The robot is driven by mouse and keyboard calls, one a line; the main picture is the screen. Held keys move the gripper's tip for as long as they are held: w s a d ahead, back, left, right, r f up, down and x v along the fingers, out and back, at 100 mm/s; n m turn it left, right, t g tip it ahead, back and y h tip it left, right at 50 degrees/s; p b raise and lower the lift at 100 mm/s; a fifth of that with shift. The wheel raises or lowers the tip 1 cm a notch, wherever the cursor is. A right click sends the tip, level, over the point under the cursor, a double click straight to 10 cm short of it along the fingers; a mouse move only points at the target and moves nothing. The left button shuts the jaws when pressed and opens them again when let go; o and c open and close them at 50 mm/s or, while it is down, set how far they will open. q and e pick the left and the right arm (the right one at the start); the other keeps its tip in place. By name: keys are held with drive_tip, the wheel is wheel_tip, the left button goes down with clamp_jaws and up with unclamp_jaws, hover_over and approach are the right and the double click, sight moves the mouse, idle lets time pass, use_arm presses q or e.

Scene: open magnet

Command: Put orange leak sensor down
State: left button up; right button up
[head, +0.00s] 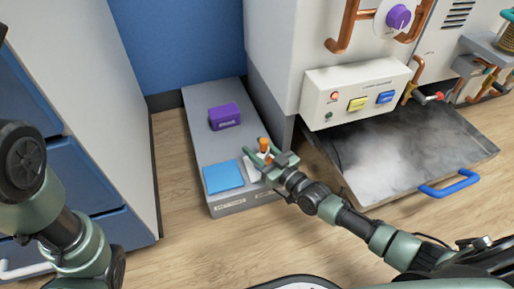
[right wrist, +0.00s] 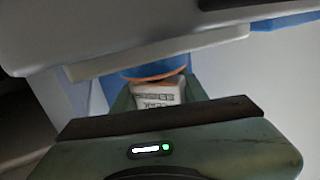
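The orange leak sensor (head: 263,145) shows in the head view as a small orange piece with white below it. It stands between the fingers of my right gripper (head: 268,160), which appears shut on it. In the right wrist view a white labelled body with an orange rim (right wrist: 160,92) sits between the green fingers. The sensor is over the front right part of a low grey platform (head: 205,150). I cannot tell whether it touches the platform. My left arm shows at the left edge, but its gripper is out of view.
On the platform are a blue square (head: 223,177) at front left and a purple box (head: 224,116) farther back. A white cabinet with a button panel (head: 356,92) stands to the right. Below it is an open metal tray (head: 440,150) with pale vapour and a blue handle (head: 449,184).

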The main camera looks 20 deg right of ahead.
drive_tip(key=shift+r, duration=0.3)
drive_tip(key=p+v, duration=0.6)
drive_tip(key=v, duration=0.6)
